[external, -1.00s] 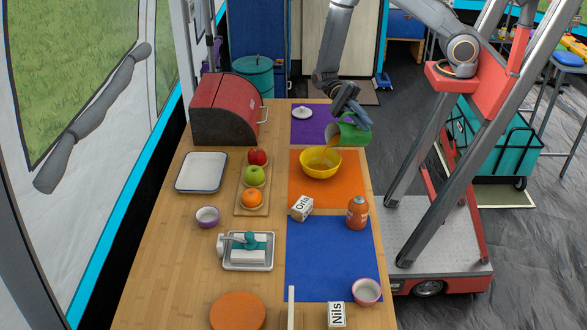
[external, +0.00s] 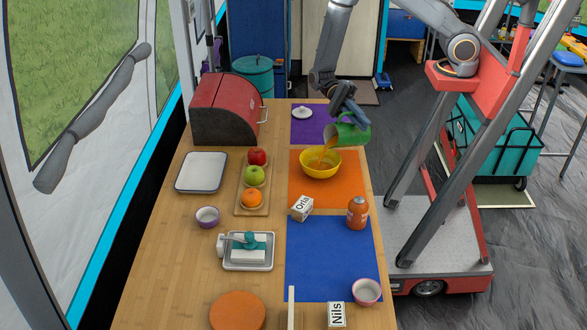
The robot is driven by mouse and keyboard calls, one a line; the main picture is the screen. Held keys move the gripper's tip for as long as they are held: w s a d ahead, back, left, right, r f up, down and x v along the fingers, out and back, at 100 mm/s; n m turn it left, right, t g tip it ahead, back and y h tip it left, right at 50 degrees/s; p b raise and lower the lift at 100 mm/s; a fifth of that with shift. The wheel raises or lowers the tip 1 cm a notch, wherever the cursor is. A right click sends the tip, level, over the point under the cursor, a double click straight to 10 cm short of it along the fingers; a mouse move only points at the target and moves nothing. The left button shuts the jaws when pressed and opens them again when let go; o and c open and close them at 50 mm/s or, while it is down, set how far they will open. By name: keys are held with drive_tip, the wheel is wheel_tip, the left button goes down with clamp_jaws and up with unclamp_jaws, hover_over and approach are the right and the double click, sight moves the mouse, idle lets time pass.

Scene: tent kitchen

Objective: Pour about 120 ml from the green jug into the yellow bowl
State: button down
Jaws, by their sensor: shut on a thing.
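The green jug (external: 351,136) is tilted to the left above the yellow bowl (external: 321,171). An orange stream (external: 326,150) runs from its mouth into the bowl. Orange liquid shows inside the bowl; its exact level is hard to tell. My gripper (external: 345,112) is shut on the jug and holds it above the bowl's back right side. The bowl stands upright on an orange mat (external: 301,199). The fingertips are partly hidden against the jug.
A box marked Orla (external: 301,208) and an orange bottle (external: 357,213) stand in front of the bowl. A tray with fruit (external: 243,207) lies to its left. A white lid (external: 302,112) sits on the purple mat (external: 305,133) behind. The blue mat (external: 320,258) is mostly clear.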

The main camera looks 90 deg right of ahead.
sight(366, 134)
drive_tip(key=shift+w+a+m, duration=0.3)
drive_tip(key=shift+w, duration=0.15)
idle(0.6)
drive_tip(key=shift+s+d+f+n+y+b, duration=0.15)
drive_tip(key=shift+s+d+f+n+b, duration=0.05)
drive_tip(key=shift+s+d+f+n, duration=0.35)
drive_tip(key=shift+s+d+f+n+y+b, duration=0.2)
drive_tip(key=shift+s+d+f+n, duration=0.15)
drive_tip(key=shift+s+n, duration=0.25)
drive_tip(key=shift+s+d+f+n+t, duration=0.1)
drive_tip(key=shift+s+f+n+t, duration=0.25)
drive_tip(key=shift+n, duration=0.3)
drive_tip(key=shift+s+f+n, duration=0.1)
drive_tip(key=shift+n, duration=0.2)
drive_tip(key=shift+d, duration=0.1)
idle(0.6)
